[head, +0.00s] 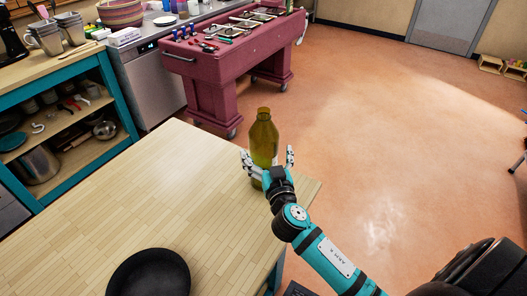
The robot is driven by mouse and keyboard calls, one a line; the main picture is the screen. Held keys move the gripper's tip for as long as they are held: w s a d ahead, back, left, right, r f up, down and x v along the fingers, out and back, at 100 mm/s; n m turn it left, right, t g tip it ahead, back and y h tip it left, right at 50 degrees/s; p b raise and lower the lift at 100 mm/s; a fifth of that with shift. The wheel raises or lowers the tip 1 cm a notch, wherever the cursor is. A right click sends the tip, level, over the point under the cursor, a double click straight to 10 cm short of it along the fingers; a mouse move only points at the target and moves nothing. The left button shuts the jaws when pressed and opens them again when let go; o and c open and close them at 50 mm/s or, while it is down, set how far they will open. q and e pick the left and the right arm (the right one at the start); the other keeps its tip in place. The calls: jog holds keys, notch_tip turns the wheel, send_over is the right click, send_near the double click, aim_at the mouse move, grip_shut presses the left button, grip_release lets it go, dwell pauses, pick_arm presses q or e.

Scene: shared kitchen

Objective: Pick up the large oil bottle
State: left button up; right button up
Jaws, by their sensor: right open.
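The large oil bottle (263,138) is olive-yellow and stands upright near the far right corner of the wooden table (180,190). My right gripper (267,160) is open, with one finger on each side of the bottle's lower part. A gap shows between the right finger and the bottle; I cannot tell whether the left finger touches it. The bottle's base is partly hidden by my gripper and wrist. My left gripper is not in view.
A black pan (150,274) lies at the table's near edge. A maroon cart (225,65) with utensils stands beyond the table. Teal-framed shelves (115,97) with pots stand at the left. The table's middle is clear, and open floor (400,130) lies to the right.

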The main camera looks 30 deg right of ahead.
jog(key=shift+w+d+r+p, duration=0.15)
jog(key=shift+w+d+p, duration=0.05)
jog(key=shift+w+p, duration=0.3)
jog(key=x, duration=0.2)
jog(key=p+x, duration=0.1)
jog(key=shift+w+d+f, duration=0.1)
jog(key=shift+w+f, duration=0.15)
jog(key=shift+w, duration=0.1)
jog(key=shift+w+d+f, duration=0.1)
jog(key=shift+w+f, duration=0.05)
jog(key=shift+w, duration=0.15)
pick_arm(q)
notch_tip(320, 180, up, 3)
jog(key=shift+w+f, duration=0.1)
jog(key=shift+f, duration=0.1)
pick_arm(e)
jog(key=shift+s, duration=0.1)
jog(key=shift+c, duration=0.3)
jog(key=shift+c, duration=1.1)
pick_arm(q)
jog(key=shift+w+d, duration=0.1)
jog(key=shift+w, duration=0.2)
pick_arm(e)
jog(key=c, duration=0.9)
